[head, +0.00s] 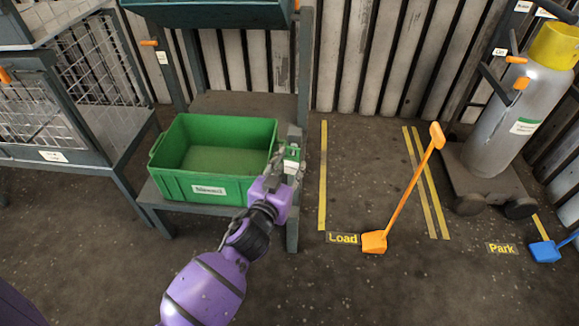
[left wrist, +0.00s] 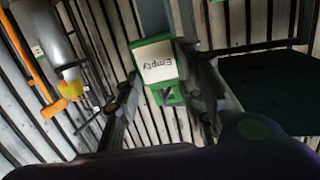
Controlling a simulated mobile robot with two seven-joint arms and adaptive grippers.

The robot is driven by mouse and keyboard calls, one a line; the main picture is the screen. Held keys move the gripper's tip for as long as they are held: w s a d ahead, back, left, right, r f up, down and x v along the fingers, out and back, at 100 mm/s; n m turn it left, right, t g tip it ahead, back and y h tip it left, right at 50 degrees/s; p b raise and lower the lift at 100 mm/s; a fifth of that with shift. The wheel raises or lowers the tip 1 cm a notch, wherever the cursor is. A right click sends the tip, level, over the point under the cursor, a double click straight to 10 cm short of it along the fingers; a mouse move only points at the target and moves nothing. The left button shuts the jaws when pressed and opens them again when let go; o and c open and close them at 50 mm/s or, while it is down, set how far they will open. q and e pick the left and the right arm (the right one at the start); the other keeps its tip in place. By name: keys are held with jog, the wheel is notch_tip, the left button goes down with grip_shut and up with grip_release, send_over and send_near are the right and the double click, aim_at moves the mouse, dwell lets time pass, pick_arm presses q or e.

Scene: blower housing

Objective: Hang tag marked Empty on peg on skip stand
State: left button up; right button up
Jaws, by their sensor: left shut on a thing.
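My left gripper (head: 289,166) is shut on a small green and white tag (head: 292,153), beside the right front post of the skip stand (head: 305,60). In the left wrist view the tag (left wrist: 157,62) reads "Empty", upside down in the picture, and its green end sits between the fingers (left wrist: 166,98). The tag is in front of a grey post there; I cannot tell whether it touches it. A peg near the tag cannot be made out. An orange-tipped rod (head: 148,43) sticks out by the stand's left post. My right gripper is not in view.
A green crate (head: 215,190) sits on the stand's low shelf, close left of my gripper. A dark green skip (head: 210,12) is above. A mesh cart (head: 60,120) stands left.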

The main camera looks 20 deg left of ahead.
pick_arm(q)
jog(key=o, duration=1.2)
jog(key=shift+s, duration=0.1)
jog(key=s+r, duration=0.1)
jog(key=s, duration=1)
jog(key=shift+s+d+r, duration=0.2)
jog(key=shift+s+r, duration=0.15)
